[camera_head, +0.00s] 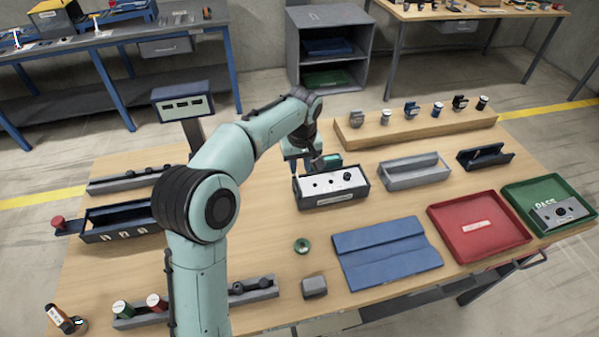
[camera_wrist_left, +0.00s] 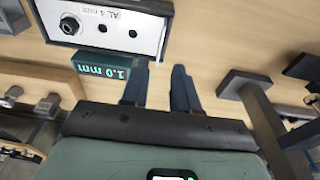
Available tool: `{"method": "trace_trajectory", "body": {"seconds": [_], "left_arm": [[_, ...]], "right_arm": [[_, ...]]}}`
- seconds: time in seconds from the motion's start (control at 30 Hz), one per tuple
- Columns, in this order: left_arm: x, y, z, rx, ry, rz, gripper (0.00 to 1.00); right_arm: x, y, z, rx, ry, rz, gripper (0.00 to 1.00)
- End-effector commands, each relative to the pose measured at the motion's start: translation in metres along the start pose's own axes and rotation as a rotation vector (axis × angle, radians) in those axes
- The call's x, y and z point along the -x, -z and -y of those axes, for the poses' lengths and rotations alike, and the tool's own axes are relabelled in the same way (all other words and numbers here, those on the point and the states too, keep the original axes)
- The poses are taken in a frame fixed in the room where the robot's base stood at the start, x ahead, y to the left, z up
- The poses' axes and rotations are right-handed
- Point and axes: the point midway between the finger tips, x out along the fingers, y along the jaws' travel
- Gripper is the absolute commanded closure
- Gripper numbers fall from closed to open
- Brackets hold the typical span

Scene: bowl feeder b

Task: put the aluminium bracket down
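A grey metal plate with dark holes, which looks like the aluminium bracket (camera_head: 560,212), lies in the green tray marked PASS (camera_head: 520,194) at the far right. My left gripper (camera_head: 307,166) is far from it, pointing down behind a dark box with a pale, holed top panel (camera_head: 331,182). In the left wrist view the left gripper (camera_wrist_left: 160,78) has its fingers apart, with bare table between them and nothing held. That view also shows the pale panel (camera_wrist_left: 105,22), marked "AL 3 mm". My right gripper is in neither view.
A teal block (camera_wrist_left: 100,65) marked "1.0 mm" is close beside the left fingers. A red tray (camera_head: 478,228), a blue mat (camera_head: 388,252), a grey open box (camera_head: 415,173) and a wooden rack (camera_head: 415,128) stand on the table. Bare wood shows between them.

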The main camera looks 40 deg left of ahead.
Motion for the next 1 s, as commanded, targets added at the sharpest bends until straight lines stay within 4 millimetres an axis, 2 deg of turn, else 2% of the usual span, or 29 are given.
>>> {"method": "trace_trajectory", "body": {"seconds": [0.03,0.1,0.3,0.47,1.0], "left_arm": [[0.015,0.001,-0.001,0.0,-0.005,-0.004,0.71],[0.029,0.001,-0.001,0.0,-0.004,-0.004,0.71],[0.055,0.001,-0.001,0.0,-0.002,-0.002,0.71],[0.061,0.0,0.0,0.0,0.0,0.0,0.71],[0.061,0.0,0.0,0.0,0.0,0.0,0.71]], "right_arm": [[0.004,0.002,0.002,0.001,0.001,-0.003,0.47],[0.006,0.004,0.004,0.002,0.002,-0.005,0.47],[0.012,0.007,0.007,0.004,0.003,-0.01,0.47],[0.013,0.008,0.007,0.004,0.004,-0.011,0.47],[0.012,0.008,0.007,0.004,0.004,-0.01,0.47]]}}
